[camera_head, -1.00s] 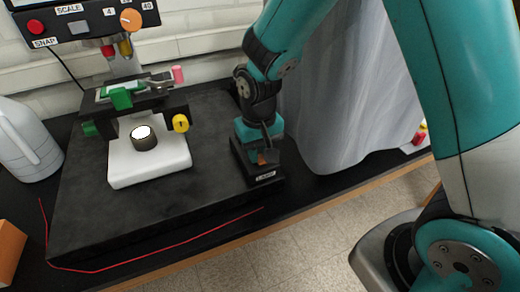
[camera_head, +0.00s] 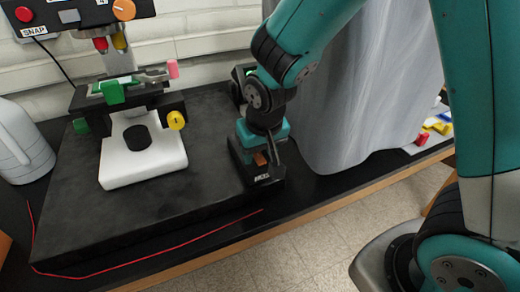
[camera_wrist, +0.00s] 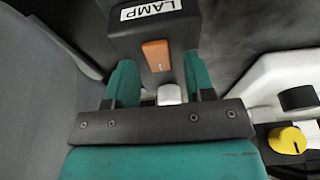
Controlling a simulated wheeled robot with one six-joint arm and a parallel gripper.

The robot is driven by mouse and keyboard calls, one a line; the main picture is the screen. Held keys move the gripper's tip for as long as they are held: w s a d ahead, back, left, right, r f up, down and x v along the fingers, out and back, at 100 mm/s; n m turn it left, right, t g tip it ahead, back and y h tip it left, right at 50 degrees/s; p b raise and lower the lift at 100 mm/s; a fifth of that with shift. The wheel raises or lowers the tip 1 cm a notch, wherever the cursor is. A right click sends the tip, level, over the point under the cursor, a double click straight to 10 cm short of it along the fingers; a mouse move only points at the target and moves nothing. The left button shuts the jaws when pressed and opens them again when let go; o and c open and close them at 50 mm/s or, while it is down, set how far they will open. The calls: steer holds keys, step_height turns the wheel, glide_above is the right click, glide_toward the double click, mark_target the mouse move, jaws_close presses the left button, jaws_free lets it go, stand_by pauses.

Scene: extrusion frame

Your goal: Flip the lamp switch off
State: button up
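The lamp switch is an orange rocker (camera_head: 260,159) on a black box (camera_head: 264,180) labelled LAMP at the right end of the dark platform. In the wrist view the rocker (camera_wrist: 157,55) and the box (camera_wrist: 126,42) lie just ahead of my fingers. My gripper (camera_head: 263,146) is low over the box, its two teal fingers apart and empty in the wrist view (camera_wrist: 160,78). I cannot tell whether it touches the rocker. The round lamp (camera_head: 136,139) in the white microscope base (camera_head: 142,170) is dark.
The microscope with a green-clipped stage (camera_head: 125,88) and yellow knob (camera_head: 176,120) stands left of my gripper. A grey cloth-like cover (camera_head: 350,100) rises close on the right. A red cord (camera_head: 150,258) lies along the front. A grey jug (camera_head: 20,145) stands far left.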

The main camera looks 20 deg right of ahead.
steer(key=v, duration=1.7)
steer(key=shift+r+b, duration=0.2)
steer(key=shift+b, duration=0.15)
steer(key=s+a+f+n+g+y, duration=0.1)
steer(key=s+a+f+n+y, duration=0.1)
steer(key=s, duration=0.5)
steer(key=s+a+f+n+g+y, duration=0.2)
steer(key=s+n, duration=0.3)
steer(key=s, duration=0.2)
steer(key=shift+s+a, duration=0.15)
